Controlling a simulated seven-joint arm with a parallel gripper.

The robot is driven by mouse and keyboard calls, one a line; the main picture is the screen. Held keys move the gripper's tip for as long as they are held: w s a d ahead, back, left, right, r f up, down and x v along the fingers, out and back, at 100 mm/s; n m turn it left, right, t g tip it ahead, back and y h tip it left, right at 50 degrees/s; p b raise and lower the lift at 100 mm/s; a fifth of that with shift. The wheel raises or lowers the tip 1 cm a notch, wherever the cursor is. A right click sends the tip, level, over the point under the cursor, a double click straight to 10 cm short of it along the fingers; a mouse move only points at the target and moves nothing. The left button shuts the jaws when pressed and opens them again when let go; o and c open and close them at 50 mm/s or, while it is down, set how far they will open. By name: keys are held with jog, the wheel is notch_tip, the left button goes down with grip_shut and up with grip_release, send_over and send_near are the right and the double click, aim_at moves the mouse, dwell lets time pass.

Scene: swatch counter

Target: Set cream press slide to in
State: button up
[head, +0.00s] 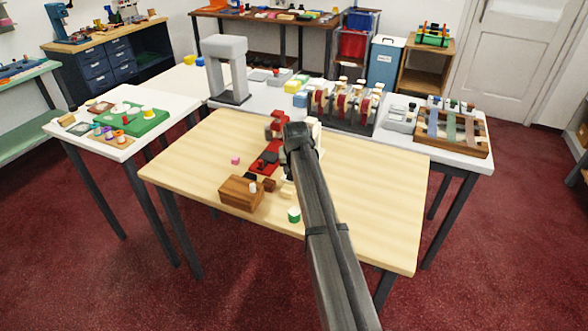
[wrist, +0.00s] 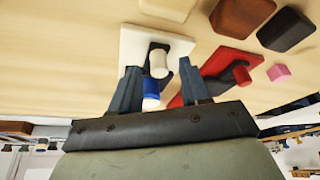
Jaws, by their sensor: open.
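The cream press (wrist: 133,42) lies beyond my fingertips in the wrist view, a pale plate with a dark slot part. A white cylindrical knob (wrist: 158,62) stands on it, with a blue piece (wrist: 151,89) just below in the picture. My gripper (wrist: 159,67) is open, one blue-grey finger on each side of the knob and blue piece. I cannot tell whether either finger touches them. In the head view my arm hides most of the cream press; only a pale edge (head: 316,130) shows. The slide's exact position is unclear.
A red press (wrist: 232,62) stands to the right in the wrist view. A brown box (head: 240,192), pink cube (head: 235,160) and green-and-white cylinder (head: 294,215) are on the wooden table (head: 375,190). Its right side is clear. A rack of spools (head: 345,108) stands behind.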

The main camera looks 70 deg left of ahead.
jog(key=shift+f, duration=0.2)
jog(key=shift+c, duration=0.4)
grip_shut()
